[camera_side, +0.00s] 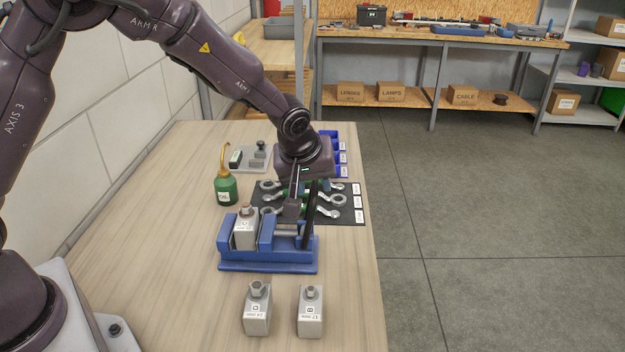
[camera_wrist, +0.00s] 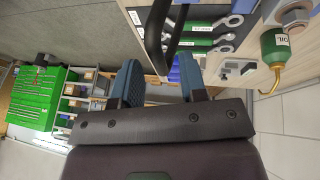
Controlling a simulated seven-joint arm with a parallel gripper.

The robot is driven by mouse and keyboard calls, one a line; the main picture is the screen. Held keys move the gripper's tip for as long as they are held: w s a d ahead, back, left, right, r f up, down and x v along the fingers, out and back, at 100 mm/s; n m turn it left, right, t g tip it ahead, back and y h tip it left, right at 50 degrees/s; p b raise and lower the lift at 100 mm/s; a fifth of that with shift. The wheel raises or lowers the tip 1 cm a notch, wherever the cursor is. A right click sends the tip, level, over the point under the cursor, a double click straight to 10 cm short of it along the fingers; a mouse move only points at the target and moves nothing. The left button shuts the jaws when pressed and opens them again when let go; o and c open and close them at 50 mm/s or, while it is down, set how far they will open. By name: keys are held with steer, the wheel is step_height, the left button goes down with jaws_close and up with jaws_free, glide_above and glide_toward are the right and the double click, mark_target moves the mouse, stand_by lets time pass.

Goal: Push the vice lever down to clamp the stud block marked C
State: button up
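The blue vice (camera_side: 268,267) stands on the bench. A grey stud block (camera_side: 244,234) with a label, its letter hard to read, sits upright between its jaws. The black vice lever (camera_side: 309,222) stands nearly upright at the vice's right end; a dark curved bar, apparently this lever, shows in the wrist view (camera_wrist: 156,38). My gripper (camera_side: 304,186) is at the lever's upper part, pointing down. In the wrist view its two blue fingers (camera_wrist: 160,82) are apart with nothing gripped between them. I cannot tell whether a finger touches the lever.
Two loose stud blocks, D (camera_side: 256,312) and B (camera_side: 311,314), stand in front of the vice. A green oil can (camera_side: 227,189) is behind left. A dark mat with wrenches (camera_side: 350,203) lies behind the vice, blue bins (camera_side: 341,150) beyond. The bench's right edge is close by.

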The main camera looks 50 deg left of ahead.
jaws_close()
